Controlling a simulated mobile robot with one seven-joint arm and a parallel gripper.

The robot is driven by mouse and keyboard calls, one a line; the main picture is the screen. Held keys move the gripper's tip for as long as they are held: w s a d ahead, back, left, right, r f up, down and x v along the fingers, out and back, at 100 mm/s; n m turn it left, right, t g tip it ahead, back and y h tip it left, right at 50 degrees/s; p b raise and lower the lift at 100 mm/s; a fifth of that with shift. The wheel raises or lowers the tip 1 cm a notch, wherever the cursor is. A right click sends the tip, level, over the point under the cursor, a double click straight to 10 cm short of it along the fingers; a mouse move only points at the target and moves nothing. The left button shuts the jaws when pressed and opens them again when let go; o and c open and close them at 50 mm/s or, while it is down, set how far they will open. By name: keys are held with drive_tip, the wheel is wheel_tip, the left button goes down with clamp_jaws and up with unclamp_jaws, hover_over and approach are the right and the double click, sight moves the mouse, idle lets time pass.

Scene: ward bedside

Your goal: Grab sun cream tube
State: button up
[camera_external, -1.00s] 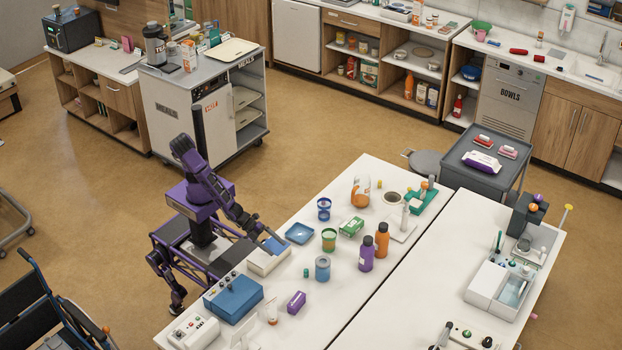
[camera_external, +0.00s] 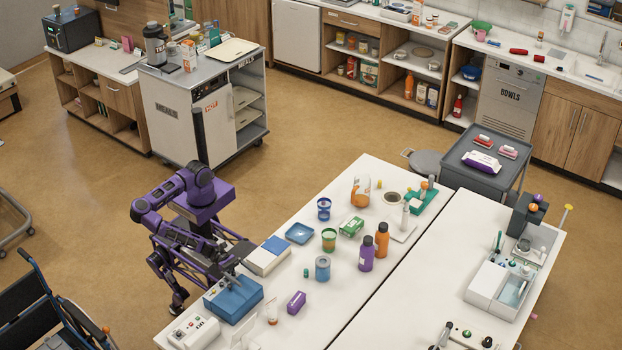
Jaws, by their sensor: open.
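A small pale upright item with orange on it (camera_external: 272,312) stands near the front left of the white table; it may be the sun cream tube, but it is too small to be sure. My gripper (camera_external: 231,281) is open and low over the blue box (camera_external: 238,303), left of and behind that item. The fingers are small in this view, and I cannot tell whether they touch the box top. Nothing shows held between them.
A purple block (camera_external: 296,302), a blue-grey can (camera_external: 322,268) and a white box with a blue top (camera_external: 268,256) stand nearby. A white control box (camera_external: 194,330) is at the front left. Purple (camera_external: 366,254) and orange (camera_external: 382,240) bottles stand farther right.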

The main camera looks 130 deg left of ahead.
drive_tip(key=shift+s+d+m, duration=0.1)
drive_tip(key=shift+d+m, duration=0.2)
drive_tip(key=shift+d, duration=0.1)
drive_tip(key=shift+w+d+h, duration=0.1)
drive_tip(key=shift+w+h, duration=0.2)
drive_tip(key=shift+h, duration=0.1)
approach(271, 310)
drive_tip(key=w+a+r, duration=0.1)
drive_tip(key=w+r, duration=0.2)
drive_tip(key=r, duration=0.1)
drive_tip(key=shift+w+d+p, duration=0.15)
drive_tip(key=shift+w+d, duration=0.05)
drive_tip(key=shift+w, duration=0.85)
drive_tip(key=shift+w+d+p, duration=0.1)
drive_tip(key=shift+w+d, duration=0.1)
drive_tip(key=shift+w, duration=0.8)
drive_tip(key=shift+w+d+p, duration=0.15)
drive_tip(key=shift+w+d, duration=0.05)
drive_tip(key=shift+w, duration=0.85)
drive_tip(key=shift+c, duration=0.2)
clamp_jaws()
